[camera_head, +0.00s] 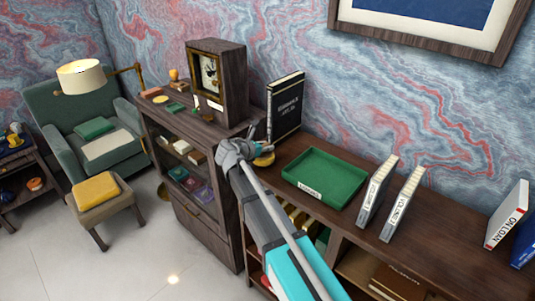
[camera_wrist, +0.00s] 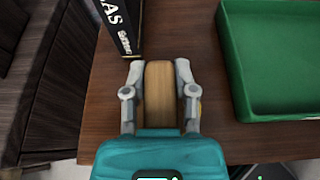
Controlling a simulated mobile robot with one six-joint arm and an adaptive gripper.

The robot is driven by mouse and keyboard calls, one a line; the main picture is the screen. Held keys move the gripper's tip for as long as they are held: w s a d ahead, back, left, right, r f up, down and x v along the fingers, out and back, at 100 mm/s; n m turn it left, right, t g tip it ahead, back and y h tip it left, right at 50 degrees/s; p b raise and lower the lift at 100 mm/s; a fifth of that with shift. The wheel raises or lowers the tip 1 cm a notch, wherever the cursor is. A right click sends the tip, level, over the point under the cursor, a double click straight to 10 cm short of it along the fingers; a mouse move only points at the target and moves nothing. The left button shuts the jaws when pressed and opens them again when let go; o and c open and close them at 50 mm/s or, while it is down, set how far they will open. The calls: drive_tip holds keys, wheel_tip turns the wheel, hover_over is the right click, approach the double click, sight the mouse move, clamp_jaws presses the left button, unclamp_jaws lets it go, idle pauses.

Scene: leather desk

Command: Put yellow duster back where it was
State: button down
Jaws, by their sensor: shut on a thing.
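The yellow duster (camera_head: 264,160) shows at my gripper (camera_head: 257,151), at the left end of the long wooden desk (camera_head: 440,225). In the wrist view my gripper (camera_wrist: 160,72) is shut on the duster's tan, wood-like body (camera_wrist: 159,95), one finger on each side. A little yellow shows beside the right finger. My gripper and arm hide part of the duster in the head view. I cannot tell whether it touches the desk top.
A tall black book (camera_head: 286,106) stands just behind my gripper. A green tray (camera_head: 325,178) lies to the right, then two upright white volumes (camera_head: 377,190). A dark cabinet with a clock (camera_head: 210,72) stands left. Bare wood lies between book and tray.

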drive_tip(key=shift+f+b, duration=0.4)
drive_tip(key=shift+f, duration=0.25)
drive_tip(key=shift+f, duration=0.15)
drive_tip(key=shift+c, duration=2)
unclamp_jaws()
drive_tip(key=shift+s+a+r+p, duration=0.3)
drive_tip(key=shift+s+r, duration=0.1)
drive_tip(key=p+v, duration=0.3)
drive_tip(key=v, duration=0.8)
drive_tip(key=shift+p, duration=0.4)
